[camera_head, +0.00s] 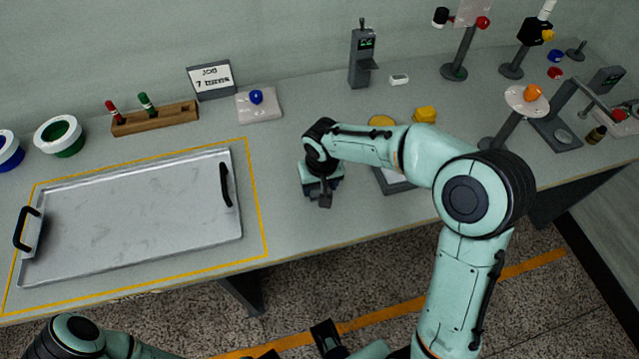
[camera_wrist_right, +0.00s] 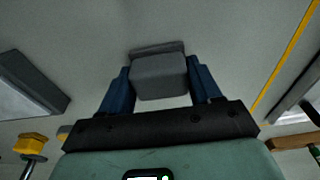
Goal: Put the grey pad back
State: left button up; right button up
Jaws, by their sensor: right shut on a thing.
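My right gripper (camera_head: 322,190) is over the table between the metal tray and a dark grey holder. In the right wrist view, its two blue fingers (camera_wrist_right: 160,88) are shut on a grey block, the grey pad (camera_wrist_right: 160,76), which has a wider flange at its far edge. In the head view, the pad (camera_head: 325,200) shows only as a small grey piece under the gripper. I cannot tell whether it touches the table. Part of my left arm shows at the bottom left; its gripper is not in view.
The tray with black handles (camera_head: 140,212) lies inside a yellow outline at left. The dark grey holder (camera_head: 396,183) is partly hidden by my right arm; it also shows in the wrist view (camera_wrist_right: 30,88). A wooden rack (camera_head: 155,118), blue-knobbed block (camera_head: 258,104) and several stands line the back.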

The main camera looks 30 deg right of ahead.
jog(key=shift+f, duration=0.2)
jog(key=o, duration=1)
jog(key=shift+r, duration=0.1)
jog(key=shift+r, duration=0.1)
jog(key=shift+r, duration=0.35)
jog(key=r, duration=0.3)
jog(key=s+r+p, duration=0.1)
jog(key=r, duration=0.7)
jog(key=shift+s+a+r, duration=0.15)
jog(key=shift+s+a, duration=0.1)
jog(key=shift+s, duration=0.15)
